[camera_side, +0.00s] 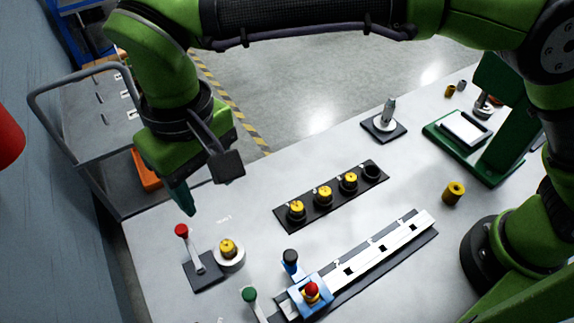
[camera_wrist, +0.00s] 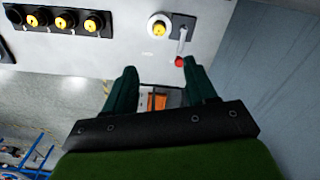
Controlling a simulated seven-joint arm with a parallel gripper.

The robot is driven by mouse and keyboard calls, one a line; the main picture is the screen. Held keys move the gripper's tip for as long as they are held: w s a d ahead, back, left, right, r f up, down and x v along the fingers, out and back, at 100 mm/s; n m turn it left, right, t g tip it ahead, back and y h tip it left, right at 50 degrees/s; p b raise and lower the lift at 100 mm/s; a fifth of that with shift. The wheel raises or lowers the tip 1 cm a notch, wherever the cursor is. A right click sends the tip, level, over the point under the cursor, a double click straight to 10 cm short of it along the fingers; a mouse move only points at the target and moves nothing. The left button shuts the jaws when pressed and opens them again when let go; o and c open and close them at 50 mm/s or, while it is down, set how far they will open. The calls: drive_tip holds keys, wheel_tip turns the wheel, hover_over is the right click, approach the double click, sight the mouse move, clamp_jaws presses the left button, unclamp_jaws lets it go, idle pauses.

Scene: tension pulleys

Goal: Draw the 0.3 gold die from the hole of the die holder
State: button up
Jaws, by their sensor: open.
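The die holder (camera_side: 281,221) is a long black strip on the white table in the middle of the side view. Three gold dies sit in its holes: a near one (camera_side: 297,210), a middle one (camera_side: 323,195) and a far one (camera_side: 348,181). The far-end hole (camera_side: 371,172) looks empty. Size marks are too small to read. The strip also shows at upper left in the wrist view (camera_wrist: 76,30). My gripper (camera_side: 183,207) is open and empty, raised near the table's far left edge, well apart from the holder. Its two fingers (camera_wrist: 159,68) show in the wrist view.
A red-knobbed lever (camera_side: 182,231) stands beside a white round seat with a gold piece (camera_side: 228,247). A white rail with a blue block (camera_side: 309,293) lies in front of the holder. A loose gold cylinder (camera_side: 453,193) stands right. Table between gripper and holder is clear.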

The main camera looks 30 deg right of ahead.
sight(227, 245)
wheel_tip(227, 245, down, 17)
drive_tip(key=shift+r, duration=0.1)
idle(0.4)
drive_tip(key=shift+c, duration=0.3)
clamp_jaws()
